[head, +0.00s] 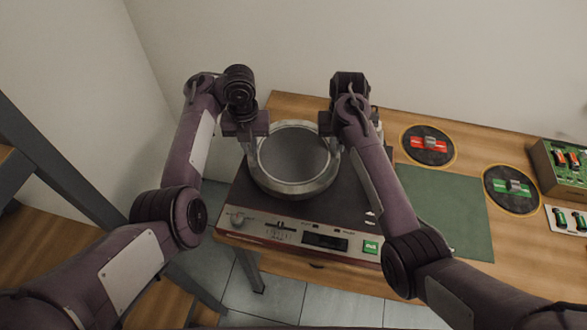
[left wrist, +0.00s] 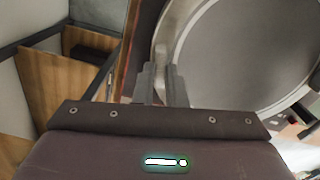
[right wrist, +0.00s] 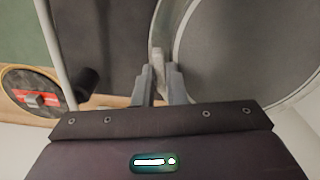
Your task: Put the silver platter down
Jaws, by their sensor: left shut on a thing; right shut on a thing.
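The silver platter (head: 295,160) is a round metal ring with a grey disc inside. In the head view it is over the top of the dark hi-fi turntable unit (head: 330,205); I cannot tell whether it touches it. My left gripper (head: 250,145) is shut on the platter's left rim, and this shows in the left wrist view (left wrist: 163,80). My right gripper (head: 334,143) is shut on the right rim, and this shows in the right wrist view (right wrist: 160,75). The platter looks about level. Its underside is hidden.
A wooden table (head: 400,118) carries the unit. Right of it lie a green mat (head: 447,210), a dark round pad with a red part (head: 428,145), another with a green part (head: 512,190), and a green box (head: 560,170). A tonearm (right wrist: 55,55) stands close to my right gripper.

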